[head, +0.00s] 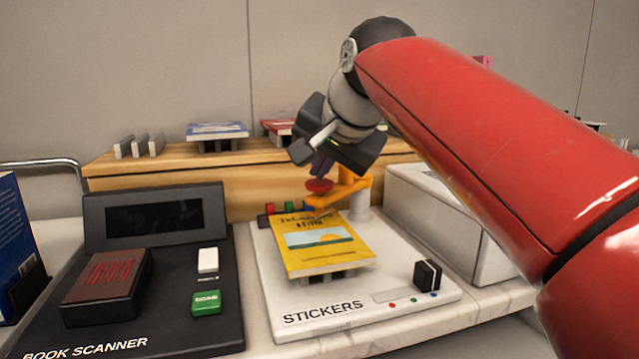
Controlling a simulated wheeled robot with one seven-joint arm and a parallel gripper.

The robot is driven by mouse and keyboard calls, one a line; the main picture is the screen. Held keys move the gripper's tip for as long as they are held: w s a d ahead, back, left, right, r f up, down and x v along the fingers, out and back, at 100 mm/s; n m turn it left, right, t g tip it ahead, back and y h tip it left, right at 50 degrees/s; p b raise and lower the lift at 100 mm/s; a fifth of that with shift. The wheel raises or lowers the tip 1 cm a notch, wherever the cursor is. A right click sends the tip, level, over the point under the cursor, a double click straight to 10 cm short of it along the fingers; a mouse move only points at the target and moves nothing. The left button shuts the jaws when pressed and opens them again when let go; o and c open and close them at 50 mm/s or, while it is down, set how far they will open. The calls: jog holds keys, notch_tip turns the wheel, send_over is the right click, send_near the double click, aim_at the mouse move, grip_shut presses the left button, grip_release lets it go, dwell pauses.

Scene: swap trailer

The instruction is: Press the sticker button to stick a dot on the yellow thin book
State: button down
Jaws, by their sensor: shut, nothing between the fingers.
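The yellow thin book (318,249) lies face up on a raised support on the white sticker station (388,307). An orange arm (345,192) of the station reaches over the book's far edge from a white post. A red round button (319,185) sits at the orange arm's left end. My gripper (320,172) points down right above the red button, its fingers shut and empty. I cannot tell whether the fingertips touch the button. No dot is clearly visible on the book; its far edge is partly covered by the orange arm.
A black selector knob (428,275) stands at the station's right, by coloured dots. The book scanner (180,307) with a green button (206,303) is at left. A wooden shelf (190,181) with books is behind. A white box (440,225) stands at right.

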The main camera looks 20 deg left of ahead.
aim_at(322, 184)
jog(key=shift+f+b, duration=0.35)
jog(key=shift+f, duration=0.25)
dwell(0.5)
jog(key=shift+r+p, duration=1.15)
notch_tip(322, 184, up, 5)
jog(key=p, duration=0.4)
dwell(0.4)
